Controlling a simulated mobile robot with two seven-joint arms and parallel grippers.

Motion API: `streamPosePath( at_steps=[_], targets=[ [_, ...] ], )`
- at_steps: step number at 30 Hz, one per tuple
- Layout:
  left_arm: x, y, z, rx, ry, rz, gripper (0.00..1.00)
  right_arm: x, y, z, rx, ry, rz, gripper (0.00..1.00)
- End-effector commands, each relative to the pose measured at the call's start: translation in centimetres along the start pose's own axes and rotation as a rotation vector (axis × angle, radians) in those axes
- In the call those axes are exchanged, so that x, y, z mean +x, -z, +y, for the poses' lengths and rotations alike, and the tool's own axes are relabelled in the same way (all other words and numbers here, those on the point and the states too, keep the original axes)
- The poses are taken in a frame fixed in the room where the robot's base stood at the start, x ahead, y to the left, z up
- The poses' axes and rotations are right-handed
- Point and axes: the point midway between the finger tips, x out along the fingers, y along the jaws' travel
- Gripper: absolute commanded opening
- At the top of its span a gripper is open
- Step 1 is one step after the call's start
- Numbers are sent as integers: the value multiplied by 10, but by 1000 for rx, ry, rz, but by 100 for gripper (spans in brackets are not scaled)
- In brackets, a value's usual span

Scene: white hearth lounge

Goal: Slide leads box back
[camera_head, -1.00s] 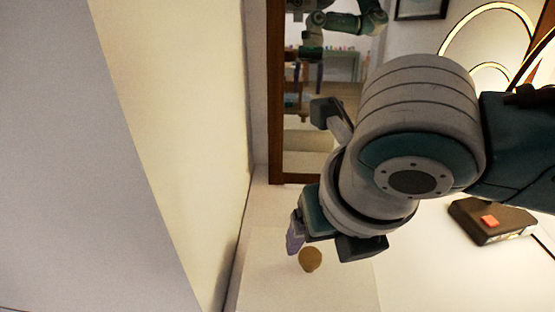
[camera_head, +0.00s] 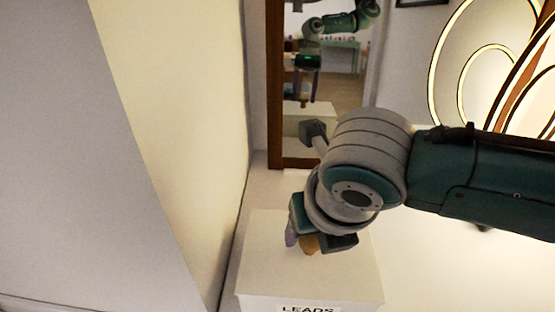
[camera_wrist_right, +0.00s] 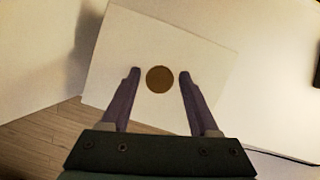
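The leads box (camera_head: 262,262) is a white box with a flat top and a "LEADS" label (camera_head: 308,309) on its front, at the bottom of the head view. A round brown knob (camera_head: 310,246) stands on its top, partly covered by my right gripper (camera_head: 303,243). In the right wrist view the box top (camera_wrist_right: 205,52) lies below my open right gripper (camera_wrist_right: 159,77). The knob (camera_wrist_right: 160,80) shows between the two purple fingers, with a gap on each side. I cannot tell how high the fingertips are above the top. My left gripper is out of view.
A pale wall (camera_head: 185,120) runs close along the left of the box. A wood-framed mirror (camera_head: 276,90) stands behind it and reflects a robot arm. Glowing ring lamps (camera_head: 432,90) are at the right. In the wrist view, wooden floor (camera_wrist_right: 45,143) shows at lower left.

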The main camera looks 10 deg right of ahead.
Motion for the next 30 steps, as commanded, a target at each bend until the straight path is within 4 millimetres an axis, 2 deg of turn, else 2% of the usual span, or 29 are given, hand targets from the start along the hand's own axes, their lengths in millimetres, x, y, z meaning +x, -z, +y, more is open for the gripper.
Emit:
streamPosePath(
  at_steps=[2, 16, 23, 30],
  targets=[
    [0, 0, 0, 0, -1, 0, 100, 0, 0, 0, 0, 0, 0, 52],
    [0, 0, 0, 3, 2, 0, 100, 0, 0, 0, 0, 0, 0, 0],
    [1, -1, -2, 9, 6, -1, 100, 1, 0, 0, 0, 1, 0, 0],
    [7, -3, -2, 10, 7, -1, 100, 6, -9, -3, 1, 3, -1, 0]
  ],
)
